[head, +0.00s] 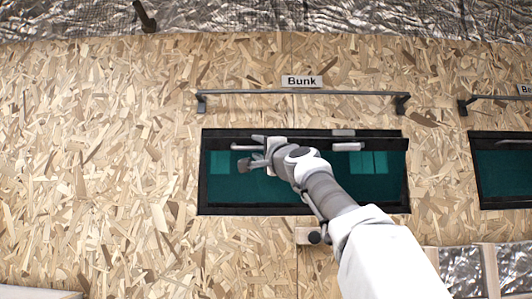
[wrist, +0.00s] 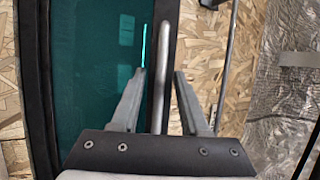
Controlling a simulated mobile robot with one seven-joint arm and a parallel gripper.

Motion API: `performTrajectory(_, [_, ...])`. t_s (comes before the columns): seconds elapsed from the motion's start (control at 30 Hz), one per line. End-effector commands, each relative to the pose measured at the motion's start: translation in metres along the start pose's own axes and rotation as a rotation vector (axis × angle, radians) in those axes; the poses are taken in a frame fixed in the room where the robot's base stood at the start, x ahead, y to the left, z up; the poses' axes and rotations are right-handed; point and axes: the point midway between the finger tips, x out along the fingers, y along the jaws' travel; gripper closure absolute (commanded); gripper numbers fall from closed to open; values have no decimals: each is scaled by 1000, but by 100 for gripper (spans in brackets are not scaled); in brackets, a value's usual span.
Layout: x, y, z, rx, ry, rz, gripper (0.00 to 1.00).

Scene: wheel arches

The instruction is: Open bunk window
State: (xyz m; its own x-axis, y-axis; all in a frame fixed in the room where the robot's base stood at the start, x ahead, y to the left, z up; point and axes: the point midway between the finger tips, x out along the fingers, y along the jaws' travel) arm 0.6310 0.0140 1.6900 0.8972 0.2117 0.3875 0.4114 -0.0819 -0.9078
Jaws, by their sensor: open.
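The bunk window (head: 225,195) is a wide teal pane in a black frame, set in a chipboard wall under a "Bunk" label (head: 302,81). It seems closed or nearly so; I cannot tell exactly. A light metal handle bar (head: 348,146) runs along its upper part, with its middle hidden behind my arm. My gripper (head: 254,153) is in front of the window's upper left part. In the wrist view my gripper (wrist: 160,76) is open, with the grey handle bar (wrist: 157,110) between its fingers. I see no clear contact between fingers and bar.
A dark rail (head: 300,93) juts from the wall above the window. A second, similar window (head: 505,175) is at the right edge, with its own rail (head: 490,98). Crinkled silver foil (head: 300,15) covers the wall's top. A small wooden block (head: 305,236) sits just below the bunk window.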

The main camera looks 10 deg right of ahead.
Motion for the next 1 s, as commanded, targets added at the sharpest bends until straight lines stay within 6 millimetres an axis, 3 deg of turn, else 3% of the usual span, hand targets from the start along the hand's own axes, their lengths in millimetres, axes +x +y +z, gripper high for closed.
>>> performTrajectory(0.27, [-34,5,1,-2,1,-2,55])
performTrajectory(0.8, [-132,4,1,-2,2,-1,55])
performTrajectory(1.0, [-161,2,0,-2,1,0,55])
